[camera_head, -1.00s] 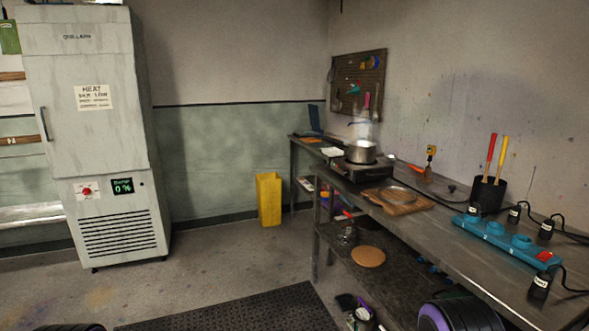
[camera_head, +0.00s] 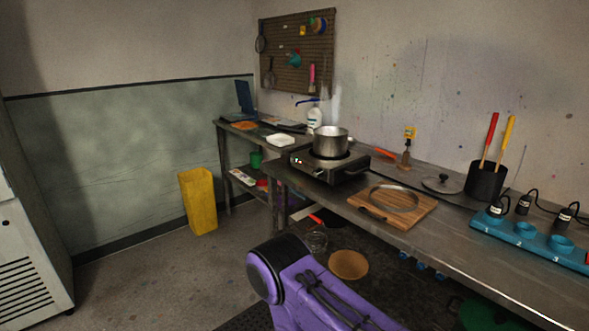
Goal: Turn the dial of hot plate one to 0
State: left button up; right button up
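A black and steel hot plate (camera_head: 330,170) stands on the steel bench, left of the wooden board. A steaming metal pot (camera_head: 330,141) sits on top of it. Small lit marks and controls show on its left front face, but they are too small to tell the dial or its setting. I cannot read a number on the hot plate. A purple link of my own arm shows at the bottom middle, well in front of the bench. Neither gripper is in view.
A wooden board (camera_head: 394,208) with a round lid, a black holder with two handles (camera_head: 485,181) and a blue socket strip (camera_head: 530,239) share the bench (camera_head: 455,235). A yellow bin (camera_head: 198,201) stands on the floor. Floor between the cabinet and bench is clear.

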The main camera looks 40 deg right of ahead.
aim_at(318, 173)
jog(key=z, duration=0.3)
jog(key=i, duration=0.8)
jog(key=z, duration=1.35)
jog(key=i, duration=0.75)
jog(key=z, duration=0.8)
